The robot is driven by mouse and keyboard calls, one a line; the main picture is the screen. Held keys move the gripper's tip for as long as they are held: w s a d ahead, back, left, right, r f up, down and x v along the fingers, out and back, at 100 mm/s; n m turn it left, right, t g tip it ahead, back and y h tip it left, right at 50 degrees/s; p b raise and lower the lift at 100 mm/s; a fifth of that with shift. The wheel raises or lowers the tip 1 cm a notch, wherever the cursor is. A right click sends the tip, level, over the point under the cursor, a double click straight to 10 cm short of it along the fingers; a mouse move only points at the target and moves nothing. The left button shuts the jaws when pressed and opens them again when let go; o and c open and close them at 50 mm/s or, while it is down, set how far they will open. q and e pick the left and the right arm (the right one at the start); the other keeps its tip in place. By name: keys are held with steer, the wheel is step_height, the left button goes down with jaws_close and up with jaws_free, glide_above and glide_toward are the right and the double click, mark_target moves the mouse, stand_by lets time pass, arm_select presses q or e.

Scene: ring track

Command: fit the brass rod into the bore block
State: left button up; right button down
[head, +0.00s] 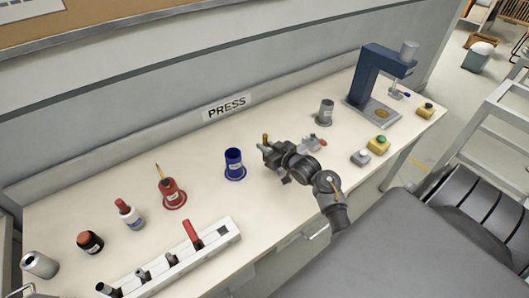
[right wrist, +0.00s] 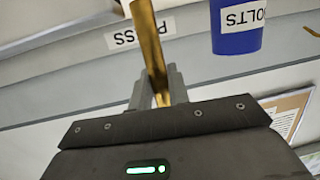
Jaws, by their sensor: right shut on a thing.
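The brass rod (head: 265,139) stands roughly upright in the jaws of my right gripper (head: 270,150), over the workbench to the right of the blue cup. In the right wrist view, the rod (right wrist: 149,40) runs between the two grey fingers of the gripper (right wrist: 158,92), which are shut on it. No part is clearly labelled as the bore block; a long pale block (head: 150,281) with several openings lies at the front left, well apart from the rod. My left gripper is not in view.
The blue cup (head: 234,166) and a red cup (head: 172,194) stand left of the gripper. A grey cup (head: 325,113) and a blue press (head: 372,75) stand to the right. Bottles and a can line the left end. Button boxes (head: 378,145) sit near the right front edge.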

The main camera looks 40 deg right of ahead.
steer(key=shift+w+f, duration=0.15)
steer(key=shift+f, duration=0.3)
steer(key=shift+f+p, duration=0.45)
steer(key=shift+f, duration=0.85)
steer(key=shift+f, duration=0.15)
steer(key=c, duration=1.3)
jaws_free()
steer(key=shift+c, duration=0.2)
